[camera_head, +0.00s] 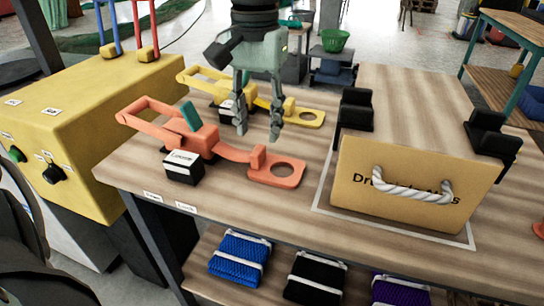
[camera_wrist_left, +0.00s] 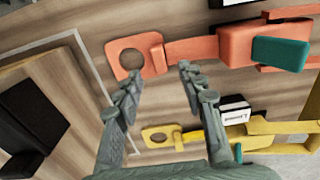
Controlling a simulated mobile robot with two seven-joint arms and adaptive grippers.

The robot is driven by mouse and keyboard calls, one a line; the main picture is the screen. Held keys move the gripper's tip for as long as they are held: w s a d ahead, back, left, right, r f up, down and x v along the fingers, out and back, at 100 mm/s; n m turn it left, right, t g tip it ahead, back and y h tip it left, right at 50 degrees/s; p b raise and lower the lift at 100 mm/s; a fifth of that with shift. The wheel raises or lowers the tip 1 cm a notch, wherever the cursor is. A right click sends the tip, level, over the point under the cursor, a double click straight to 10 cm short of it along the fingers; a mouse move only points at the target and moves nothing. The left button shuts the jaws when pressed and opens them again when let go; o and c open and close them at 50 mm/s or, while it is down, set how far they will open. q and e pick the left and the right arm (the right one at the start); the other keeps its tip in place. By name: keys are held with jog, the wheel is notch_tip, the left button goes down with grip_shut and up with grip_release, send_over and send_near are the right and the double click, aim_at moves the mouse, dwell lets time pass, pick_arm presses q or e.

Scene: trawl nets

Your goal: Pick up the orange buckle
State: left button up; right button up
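The orange buckle (camera_head: 205,141) lies on the wooden table, with a teal button, a long loop at its left end and a flat holed plate at its right end. It also shows along the top of the left wrist view (camera_wrist_left: 190,52). My left gripper (camera_head: 259,130) is open and empty, pointing down above the table, just behind the orange buckle's plate end. In the left wrist view my fingers (camera_wrist_left: 160,76) are apart, with the tips close to the holed plate; I cannot tell whether they touch it. My right gripper is not in view.
A yellow buckle (camera_head: 262,103) lies behind the orange one, close to my left gripper. A wooden box (camera_head: 355,172) with a rope handle stands at right between black brackets. A yellow housing (camera_head: 100,125) adjoins at left. Folded nets (camera_head: 240,258) lie on the shelf below.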

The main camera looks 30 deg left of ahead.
aim_at(258, 149)
pick_arm(q)
jog(key=f, duration=0.5)
jog(key=shift+s+f, duration=0.25)
jog(key=shift+f, duration=0.1)
grip_shut()
